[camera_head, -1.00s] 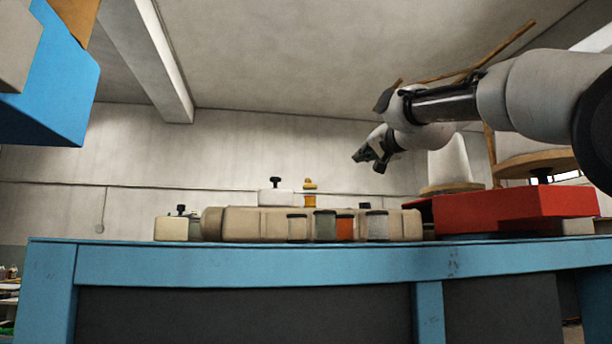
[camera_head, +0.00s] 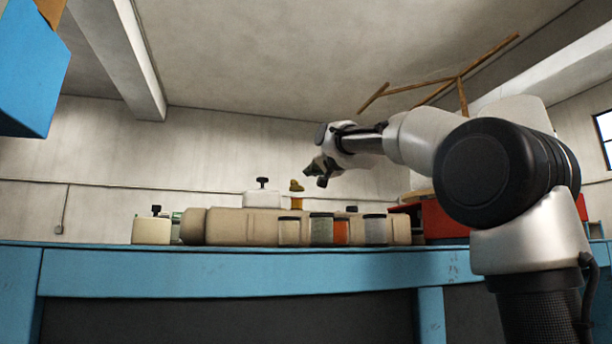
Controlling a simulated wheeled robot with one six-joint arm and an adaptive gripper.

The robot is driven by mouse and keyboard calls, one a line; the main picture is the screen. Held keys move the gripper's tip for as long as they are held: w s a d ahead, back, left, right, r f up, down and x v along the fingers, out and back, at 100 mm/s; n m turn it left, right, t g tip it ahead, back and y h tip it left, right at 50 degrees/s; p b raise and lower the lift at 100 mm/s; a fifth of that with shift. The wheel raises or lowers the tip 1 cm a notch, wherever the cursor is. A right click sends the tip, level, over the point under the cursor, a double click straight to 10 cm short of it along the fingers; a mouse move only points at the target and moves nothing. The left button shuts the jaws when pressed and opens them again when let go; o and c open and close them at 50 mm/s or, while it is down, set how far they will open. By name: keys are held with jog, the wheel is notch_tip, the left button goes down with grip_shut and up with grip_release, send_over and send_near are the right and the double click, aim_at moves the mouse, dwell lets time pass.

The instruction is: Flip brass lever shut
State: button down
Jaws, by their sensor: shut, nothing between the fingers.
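The brass lever (camera_head: 297,186) is a small yellow-gold piece on top of a short amber fitting (camera_head: 297,202), standing behind a long beige sewn sack shape (camera_head: 240,226) on the blue bench. It is too small to tell exactly which way the lever points. My gripper (camera_head: 313,176) comes in from the right and hangs just right of the lever and slightly higher in the picture. Its fingers are together with nothing between them. A narrow gap shows between gripper and lever in the picture; the depth between them cannot be told.
The blue bench (camera_head: 240,273) spans the view. Several jars, including an orange one (camera_head: 341,231), line its front. A white box (camera_head: 263,200) with a black knob stands left of the lever, and a cream container (camera_head: 151,230) farther left. A red block (camera_head: 445,219) is right, partly behind my arm.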

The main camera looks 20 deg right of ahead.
aim_at(295, 183)
jog(key=shift+a+f, duration=0.9)
jog(key=shift+a, duration=0.15)
jog(key=shift+w+a, duration=0.1)
jog(key=shift+w+a+f+g, duration=0.2)
jog(key=shift+w+f+g, duration=0.3)
jog(key=shift+f, duration=0.1)
jog(key=shift+s, duration=0.1)
